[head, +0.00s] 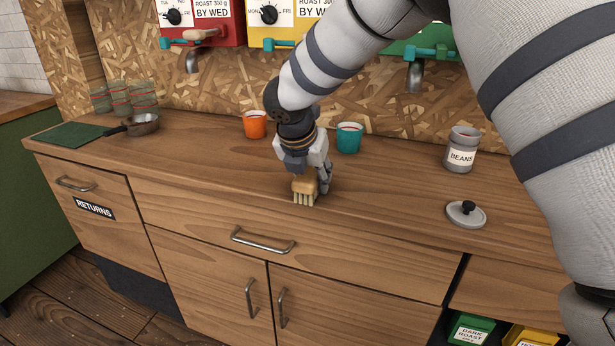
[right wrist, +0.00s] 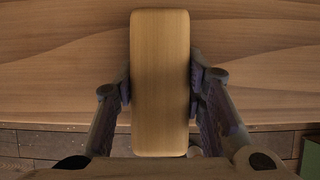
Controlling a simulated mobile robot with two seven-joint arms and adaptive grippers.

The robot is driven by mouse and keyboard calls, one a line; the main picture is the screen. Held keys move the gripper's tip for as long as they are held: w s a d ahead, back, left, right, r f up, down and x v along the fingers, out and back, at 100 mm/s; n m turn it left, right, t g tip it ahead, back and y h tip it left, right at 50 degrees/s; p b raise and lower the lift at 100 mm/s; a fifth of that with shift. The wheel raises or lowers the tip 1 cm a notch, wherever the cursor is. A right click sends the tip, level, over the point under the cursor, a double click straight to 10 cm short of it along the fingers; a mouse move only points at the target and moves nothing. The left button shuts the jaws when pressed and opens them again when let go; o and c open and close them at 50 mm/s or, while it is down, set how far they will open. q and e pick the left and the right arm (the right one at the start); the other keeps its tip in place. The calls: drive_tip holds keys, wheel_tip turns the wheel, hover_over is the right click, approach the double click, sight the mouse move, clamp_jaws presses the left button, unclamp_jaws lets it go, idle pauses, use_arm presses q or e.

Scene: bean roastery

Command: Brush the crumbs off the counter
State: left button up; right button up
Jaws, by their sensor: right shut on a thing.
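My right gripper (head: 309,177) is shut on a wooden brush (head: 304,188) with pale bristles. The brush is at the front edge of the wooden counter (head: 385,205), bristles pointing down. In the right wrist view the brush's wooden back (right wrist: 160,85) sits between the two fingers of the right gripper (right wrist: 160,95). I cannot tell whether the bristles touch the counter. No crumbs can be made out on the visible counter top; the arm and brush hide part of it. My left gripper is not in view.
An orange cup (head: 255,125) and a teal cup (head: 349,138) stand behind the gripper. A BEANS canister (head: 461,150) and a lid (head: 466,214) are at right. A small pan (head: 143,125), green mat (head: 70,135) and stacked glasses (head: 120,100) are at left. Drawer handles (head: 262,242) are below.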

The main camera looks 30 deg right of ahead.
sight(307, 177)
drive_tip(key=shift+w+d+f, duration=0.1)
drive_tip(key=shift+w+d, duration=0.1)
drive_tip(key=shift+d, duration=0.1)
drive_tip(key=shift+w+d+f+b, duration=0.2)
drive_tip(key=shift+w+d+b, duration=0.05)
drive_tip(key=shift+w+b, duration=0.05)
drive_tip(key=shift+s+a+r, duration=0.65)
drive_tip(key=shift+a, duration=0.05)
drive_tip(key=shift+s+a+f+p, duration=0.35)
drive_tip(key=shift+a+f, duration=0.1)
drive_tip(key=shift+s+a, duration=0.25)
drive_tip(key=shift+a, duration=0.05)
drive_tip(key=v, duration=0.2)
drive_tip(key=shift+s+r, duration=0.15)
drive_tip(key=shift+r, duration=0.25)
drive_tip(key=shift+w+d+r, duration=0.15)
drive_tip(key=shift+w+r, duration=0.05)
drive_tip(key=shift+r, duration=2.6)
